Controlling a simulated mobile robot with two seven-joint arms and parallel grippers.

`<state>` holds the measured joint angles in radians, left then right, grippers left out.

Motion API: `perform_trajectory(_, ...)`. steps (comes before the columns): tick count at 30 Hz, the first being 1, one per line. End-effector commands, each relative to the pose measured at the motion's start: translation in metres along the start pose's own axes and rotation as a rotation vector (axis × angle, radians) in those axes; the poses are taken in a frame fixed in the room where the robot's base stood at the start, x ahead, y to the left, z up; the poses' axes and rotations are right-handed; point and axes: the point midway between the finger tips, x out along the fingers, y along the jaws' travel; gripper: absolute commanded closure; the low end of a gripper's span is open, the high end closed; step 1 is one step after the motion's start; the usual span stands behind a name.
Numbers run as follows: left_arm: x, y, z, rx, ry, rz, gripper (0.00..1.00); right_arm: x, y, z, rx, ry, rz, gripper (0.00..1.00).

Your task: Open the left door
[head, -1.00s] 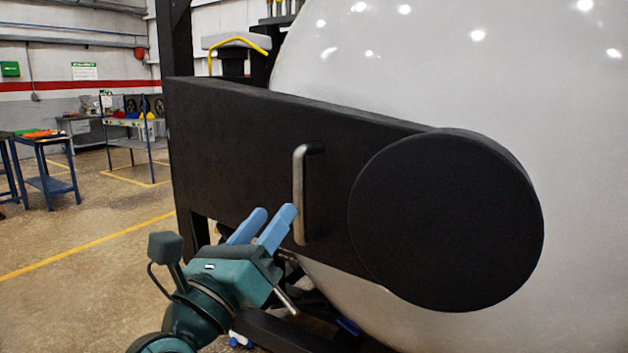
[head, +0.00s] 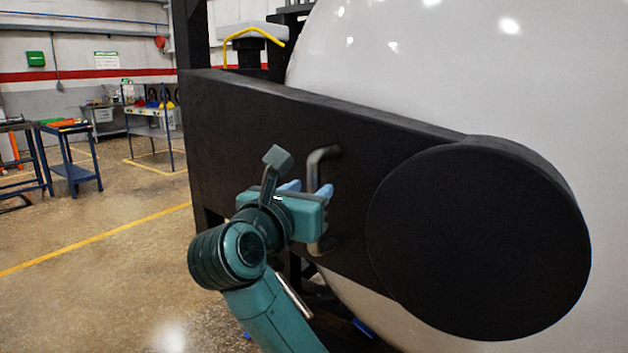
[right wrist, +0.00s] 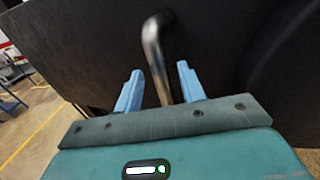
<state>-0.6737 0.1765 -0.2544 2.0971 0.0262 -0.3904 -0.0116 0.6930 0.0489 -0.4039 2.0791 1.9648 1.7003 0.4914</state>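The door is a large pale, glossy domed shape (head: 390,85) carried behind a thick black arm (head: 240,115) that ends in a round black disc (head: 480,240). A grey metal bar handle (head: 315,165) stands upright on the black arm; it also shows in the right wrist view (right wrist: 155,55). My right gripper (head: 308,188) is at the handle, its blue fingers open. In the right wrist view the handle passes between the two fingertips (right wrist: 158,82), with gaps on both sides. My gripper hides part of the handle in the head view. My left gripper is not in view.
A dark upright post (head: 190,35) stands at the black arm's left end. A blue table (head: 70,160) and a blue-framed cart (head: 150,125) stand far left. The floor (head: 110,270) with yellow lines is open at the left.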

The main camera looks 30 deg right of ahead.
Motion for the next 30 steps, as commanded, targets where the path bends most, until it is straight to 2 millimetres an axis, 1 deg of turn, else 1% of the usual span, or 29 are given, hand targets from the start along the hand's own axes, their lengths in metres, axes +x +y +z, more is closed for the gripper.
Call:
perform_trajectory(1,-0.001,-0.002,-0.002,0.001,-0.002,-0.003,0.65,0.008,-0.001,0.002,-0.002,-0.003,-0.003,0.6)
perform_trajectory(3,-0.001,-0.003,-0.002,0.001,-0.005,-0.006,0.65,0.017,0.0,0.002,-0.002,-0.003,-0.002,0.6)
perform_trajectory(6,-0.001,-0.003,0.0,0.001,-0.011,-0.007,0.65,0.025,0.0,0.001,0.0,-0.001,-0.001,0.6)
perform_trajectory(10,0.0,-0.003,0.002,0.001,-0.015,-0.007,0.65,0.029,0.0,0.0,0.0,-0.001,0.0,0.6)
perform_trajectory(17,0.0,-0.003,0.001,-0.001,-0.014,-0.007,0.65,0.029,0.0,0.0,0.0,0.0,0.001,0.6)
perform_trajectory(30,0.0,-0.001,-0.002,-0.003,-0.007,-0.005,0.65,0.029,0.0,0.0,0.0,0.0,0.0,0.96)
